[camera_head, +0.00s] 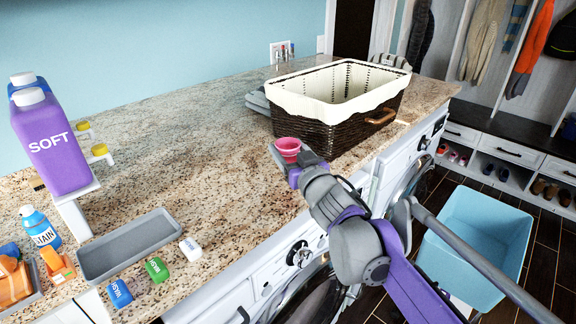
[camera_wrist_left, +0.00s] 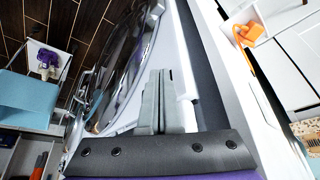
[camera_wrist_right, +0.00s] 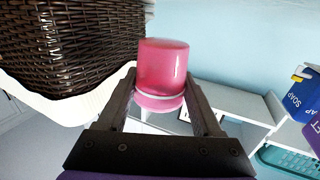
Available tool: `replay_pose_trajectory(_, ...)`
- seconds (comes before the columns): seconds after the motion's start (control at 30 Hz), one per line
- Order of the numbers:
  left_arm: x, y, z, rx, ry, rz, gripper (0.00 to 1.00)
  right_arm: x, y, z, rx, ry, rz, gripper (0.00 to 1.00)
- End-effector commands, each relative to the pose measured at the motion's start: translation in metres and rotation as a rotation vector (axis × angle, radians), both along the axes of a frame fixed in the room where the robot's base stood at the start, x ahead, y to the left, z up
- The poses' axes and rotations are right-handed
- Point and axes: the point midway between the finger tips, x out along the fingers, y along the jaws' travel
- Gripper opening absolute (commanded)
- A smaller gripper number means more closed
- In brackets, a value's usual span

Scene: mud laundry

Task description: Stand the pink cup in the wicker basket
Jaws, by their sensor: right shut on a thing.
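The pink cup (camera_head: 288,147) is upright between the fingers of my right gripper (camera_head: 286,158). It also shows in the right wrist view (camera_wrist_right: 163,70), where both fingers close on its sides. The wicker basket (camera_head: 320,132), dark brown with a cream liner, stands on the granite counter just behind and to the right of the cup. Its dark weave fills the upper left of the right wrist view (camera_wrist_right: 75,40). The cup is outside the basket, near its front left corner. My left gripper (camera_wrist_left: 165,90) has its fingers together with nothing between them; it is not in the head view.
On the left are a purple SOFT bottle (camera_head: 52,145), a blue bottle (camera_head: 40,228), a grey tray (camera_head: 130,246) and several small coloured boxes. A light blue bin (camera_head: 474,245) stands on the floor at right. The counter left of the basket is mostly clear.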

Motion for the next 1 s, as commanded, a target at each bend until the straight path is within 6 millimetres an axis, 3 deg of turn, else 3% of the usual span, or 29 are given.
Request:
replay_pose_trajectory(0.3,0.000,0.000,-0.002,0.000,0.001,0.000,0.00,0.000,0.000,-0.037,0.000,0.000,0.000,0.14)
replay_pose_trajectory(0.7,-0.001,0.000,-0.006,0.000,0.002,0.000,0.00,0.000,0.000,-0.043,0.000,0.000,0.000,0.14)
replay_pose_trajectory(0.73,-0.001,0.000,-0.006,0.000,0.002,0.000,0.00,0.000,0.000,-0.043,0.000,0.000,0.000,0.71)
replay_pose_trajectory(0.9,-0.001,0.000,-0.005,0.000,0.002,0.000,0.00,0.000,0.000,-0.042,0.000,0.000,0.000,0.97)
replay_pose_trajectory(1.0,-0.001,0.000,-0.005,0.000,0.002,0.000,0.00,0.000,0.000,-0.042,0.000,0.000,0.000,0.97)
